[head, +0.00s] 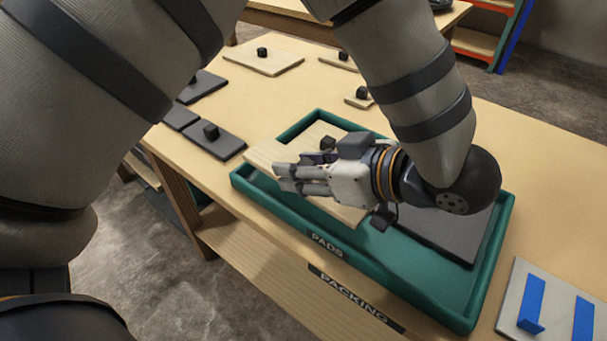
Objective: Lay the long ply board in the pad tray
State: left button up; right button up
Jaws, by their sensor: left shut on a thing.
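The green pad tray (437,309), labelled PADS, sits on the table. A pale ply board (262,156) is over the tray's left part, its left corner overlapping the tray's rim. I cannot tell whether it touches the tray floor. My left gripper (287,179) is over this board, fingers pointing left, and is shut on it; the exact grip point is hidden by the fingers. A black knob (328,143) shows just behind the gripper. A dark flat pad (455,238) lies in the tray's right part, partly behind my wrist. My right gripper is not in view.
Dark boards with knobs (226,145) lie left of the tray. Other pale knobbed boards (264,60) lie farther back. A grey plate with blue uprights (513,307) is at the right front. A PACKING label (353,300) marks the table edge.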

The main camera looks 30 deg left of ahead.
pick_arm(q)
notch_tip(320, 180, down, 2)
jog(key=shift+w+f, duration=0.1)
jog(key=shift+f, duration=0.1)
jog(key=shift+f, duration=0.1)
jog(key=shift+f, duration=0.4)
jog(key=shift+f, duration=0.1)
jog(key=o, duration=1.2)
